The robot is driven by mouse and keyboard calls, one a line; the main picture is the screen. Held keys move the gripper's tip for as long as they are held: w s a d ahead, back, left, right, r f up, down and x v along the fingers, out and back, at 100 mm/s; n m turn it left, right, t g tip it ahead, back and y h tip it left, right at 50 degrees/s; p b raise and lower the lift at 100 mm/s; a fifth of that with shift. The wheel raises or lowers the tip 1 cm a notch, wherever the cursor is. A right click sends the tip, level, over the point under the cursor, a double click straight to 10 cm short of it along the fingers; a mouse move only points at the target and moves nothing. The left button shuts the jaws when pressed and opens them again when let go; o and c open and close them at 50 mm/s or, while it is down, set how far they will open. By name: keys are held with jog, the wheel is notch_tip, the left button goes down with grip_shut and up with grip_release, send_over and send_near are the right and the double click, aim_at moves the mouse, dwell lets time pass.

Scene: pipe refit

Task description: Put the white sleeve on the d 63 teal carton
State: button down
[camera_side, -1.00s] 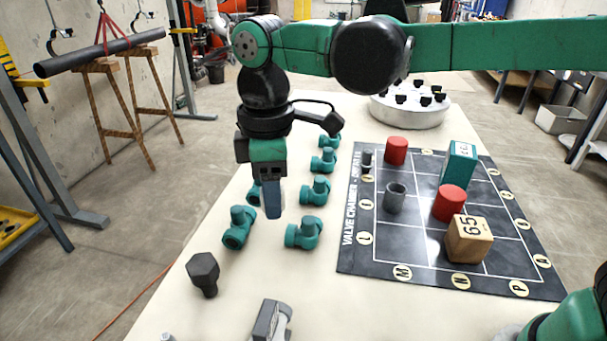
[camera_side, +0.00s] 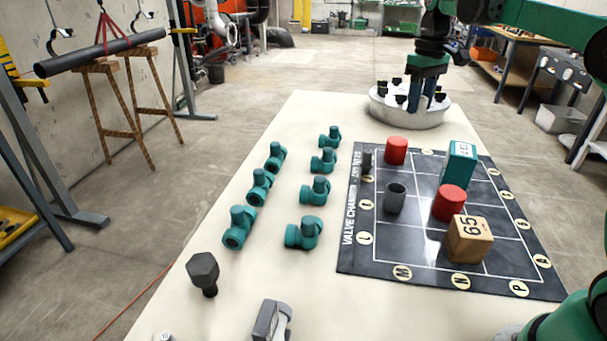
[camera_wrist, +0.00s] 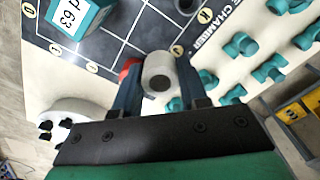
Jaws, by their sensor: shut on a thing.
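The teal carton (camera_side: 457,172) stands on the dark board, its white label facing up; in the wrist view its label reads "d 63" (camera_wrist: 72,14). My gripper (camera_side: 424,105) is at the white round stand at the far end of the table, away from the carton. In the wrist view my gripper (camera_wrist: 158,88) is shut on the white sleeve (camera_wrist: 158,66), a short pale ring with a dark hole, held between both fingers. I cannot make out the sleeve in the side view.
The round stand (camera_side: 408,117) carries several black pegs. The board (camera_side: 400,262) also holds red cylinders (camera_side: 396,150), a grey cup (camera_side: 395,198) and a wooden "65" block (camera_side: 468,240). Teal pipe fittings (camera_side: 303,233) stand in rows on the left, beside a dark bolt (camera_side: 203,270).

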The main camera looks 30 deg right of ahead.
aim_at(464, 149)
jog(key=s+d+m, duration=0.4)
jog(key=s+d, duration=0.1)
jog(key=d, duration=0.6)
jog(key=f, duration=0.8)
jog(key=shift+s+d+f, duration=0.25)
jog(key=shift+s+d, duration=0.05)
jog(key=shift+s, duration=0.05)
jog(key=shift+f, duration=0.1)
jog(key=shift+c, duration=2.4)
grip_release()
